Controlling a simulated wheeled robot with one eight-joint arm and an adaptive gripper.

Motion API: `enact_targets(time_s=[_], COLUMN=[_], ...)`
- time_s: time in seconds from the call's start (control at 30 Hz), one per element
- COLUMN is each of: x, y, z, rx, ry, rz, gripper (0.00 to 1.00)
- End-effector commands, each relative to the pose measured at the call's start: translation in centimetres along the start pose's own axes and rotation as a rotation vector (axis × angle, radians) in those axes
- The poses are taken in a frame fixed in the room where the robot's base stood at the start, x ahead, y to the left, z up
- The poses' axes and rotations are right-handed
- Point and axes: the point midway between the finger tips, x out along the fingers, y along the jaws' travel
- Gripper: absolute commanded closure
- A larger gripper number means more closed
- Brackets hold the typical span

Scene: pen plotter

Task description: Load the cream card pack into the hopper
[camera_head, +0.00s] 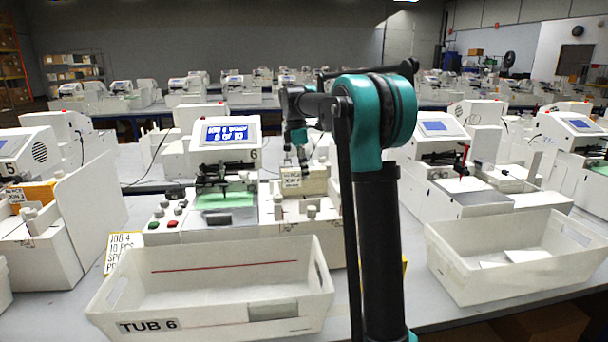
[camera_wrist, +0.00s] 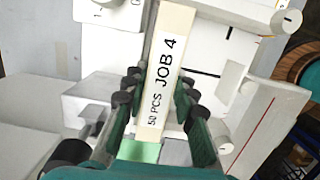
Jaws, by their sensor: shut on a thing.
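The cream card pack (camera_wrist: 158,82) carries a white label reading "50 PCS JOB 4" in the wrist view. My gripper (camera_wrist: 160,98) is shut on it, with dark finger pads on both sides. In the head view my gripper (camera_head: 297,158) points down at the cream pack (camera_head: 314,181), just right of plotter 6 (camera_head: 226,155). The white hopper (camera_head: 298,207) is directly below the pack at the plotter's right side. I cannot tell whether the pack is inside the hopper or just above it.
Tub 6 (camera_head: 215,290) stands in front of the plotter with a red line inside and looks empty. Another tub (camera_head: 515,255) at right holds white cards. A yellow job note (camera_head: 122,250) stands at left. Plotters flank both sides.

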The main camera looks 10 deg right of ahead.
Motion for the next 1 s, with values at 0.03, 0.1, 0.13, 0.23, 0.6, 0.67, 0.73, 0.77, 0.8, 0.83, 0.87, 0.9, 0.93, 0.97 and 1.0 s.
enact_targets(time_s=[0.03, 0.1, 0.13, 0.23, 0.6, 0.67, 0.73, 0.77, 0.8, 0.83, 0.87, 0.9, 0.93, 0.97, 1.0], x=[0.65, 1.10, 1.14, 1.10, 1.33, 1.33, 1.32, 1.32, 1.32, 1.32, 1.31, 1.26, 1.17, 1.03, 0.74], y=[-0.01, -0.04, -0.04, -0.03, -0.01, -0.01, -0.01, -0.01, -0.01, -0.02, -0.02, -0.02, -0.02, -0.03, -0.02], z=[-0.10, -0.16, -0.17, -0.16, -0.20, -0.20, -0.20, -0.20, -0.20, -0.20, -0.20, -0.19, -0.17, -0.15, -0.17], rx=[0.000, 0.000, 0.000, 0.000, 0.000, 0.000, 0.000, 0.000, 0.000, 0.000, 0.000, 0.000, 0.000, 0.000, 0.000], ry=[0.000, 0.000, 0.000, 0.000, 0.000, 0.000, 0.000, 0.000, 0.000, 0.000, 0.000, 0.000, 0.000, 0.000, 0.000], rz=[0.000, 0.000, 0.000, 0.000, 0.000, 0.000, 0.000, 0.000, 0.000, 0.000, 0.000, 0.000, 0.000, 0.000, 0.000], gripper=[1.00, 1.00, 1.00, 1.00, 0.53, 0.53, 0.53, 0.53, 0.53, 0.53, 0.53, 0.53, 0.53, 0.53, 0.53])
